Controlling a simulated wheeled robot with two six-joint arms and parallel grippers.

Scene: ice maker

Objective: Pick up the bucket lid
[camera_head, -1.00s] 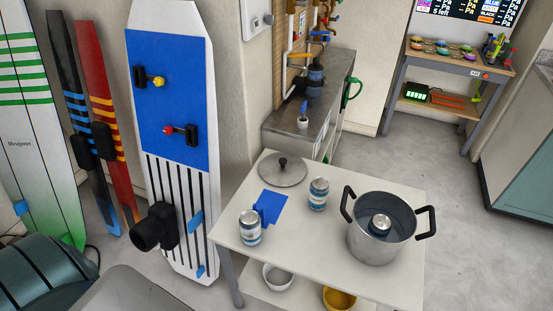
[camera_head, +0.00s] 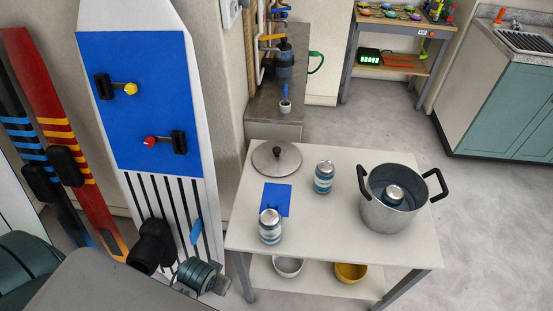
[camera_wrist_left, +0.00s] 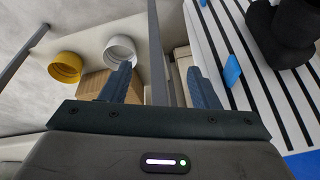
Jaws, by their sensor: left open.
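The bucket lid (camera_head: 268,165) is a round, flat metal lid with a dark knob on top. It lies on the far left corner of the white table (camera_head: 320,236), with nothing touching it. The metal bucket (camera_head: 378,216) with two black handles stands open at the table's right, with a can (camera_head: 393,195) inside. My left gripper (camera_wrist_left: 160,86) is open and empty in the left wrist view, its dark fingers apart, facing the lower shelf and table leg. The lid is not in the wrist view. I cannot make out the left fingers in the head view. My right gripper is not in view.
Two cans (camera_head: 324,177) (camera_head: 270,226) and a blue square (camera_head: 276,200) are on the table near the lid. A white bowl (camera_wrist_left: 121,49) and a yellow bowl (camera_wrist_left: 66,67) are on the lower shelf. A blue and white board (camera_head: 140,100) stands left of the table.

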